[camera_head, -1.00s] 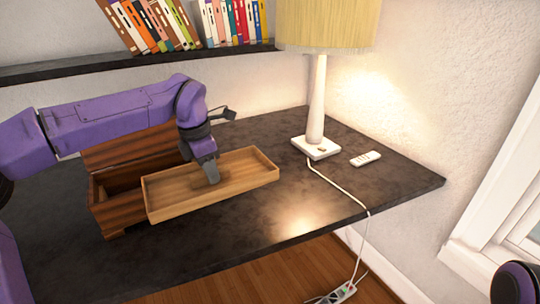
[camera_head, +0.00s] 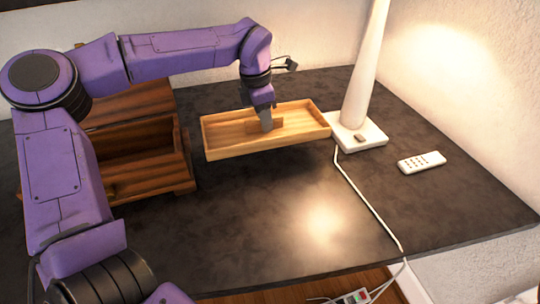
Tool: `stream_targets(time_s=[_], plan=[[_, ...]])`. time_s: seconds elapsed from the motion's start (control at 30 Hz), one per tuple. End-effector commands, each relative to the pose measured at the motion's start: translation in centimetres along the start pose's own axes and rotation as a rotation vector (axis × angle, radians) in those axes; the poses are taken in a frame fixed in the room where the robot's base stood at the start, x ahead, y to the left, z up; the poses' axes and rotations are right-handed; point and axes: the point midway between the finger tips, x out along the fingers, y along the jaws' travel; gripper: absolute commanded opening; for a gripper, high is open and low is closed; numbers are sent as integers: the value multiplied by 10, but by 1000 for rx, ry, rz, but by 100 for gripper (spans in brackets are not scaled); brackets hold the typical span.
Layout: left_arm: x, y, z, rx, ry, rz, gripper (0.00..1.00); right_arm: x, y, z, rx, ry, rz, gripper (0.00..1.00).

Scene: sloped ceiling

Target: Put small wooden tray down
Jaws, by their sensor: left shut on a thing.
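The small wooden tray (camera_head: 228,146) is a shallow, light-wood rectangle, roughly level, over the middle of the dark table. My left gripper (camera_head: 266,122) points down into it and is shut on an upright wooden piece at its middle. The fingertips are partly hidden. The tray's right end is close to the lamp base. My right gripper is not in view.
A dark wooden box (camera_head: 150,168) with its lid open stands left of the tray. A white lamp (camera_head: 362,133), its cord (camera_head: 366,203) and a white remote (camera_head: 421,162) are to the right. The dark tabletop (camera_head: 250,215) in front of the tray is clear.

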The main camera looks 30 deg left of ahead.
Motion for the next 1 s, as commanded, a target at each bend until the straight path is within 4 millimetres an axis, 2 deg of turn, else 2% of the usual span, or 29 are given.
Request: stream_targets(time_s=[0.03, 0.1, 0.43, 0.53, 0.83, 0.87, 0.93, 1.0], plan=[[13, -1, -3, 1, 4, -4, 0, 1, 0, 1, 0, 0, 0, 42], [26, -1, -5, 0, 2, -4, 0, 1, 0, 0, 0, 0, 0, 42], [83, -1, -13, 0, 2, -4, 0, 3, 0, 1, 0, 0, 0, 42], [90, 0, -14, 0, 0, -2, 0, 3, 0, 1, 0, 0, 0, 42], [92, 0, -14, 1, 0, -2, 0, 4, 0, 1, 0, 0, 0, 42], [93, 0, -14, 1, 0, -2, 20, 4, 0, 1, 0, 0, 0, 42], [92, 0, -14, 1, 0, -2, 43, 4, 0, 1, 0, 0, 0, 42], [92, 0, -14, 1, 0, -2, 43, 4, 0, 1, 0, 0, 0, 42]])
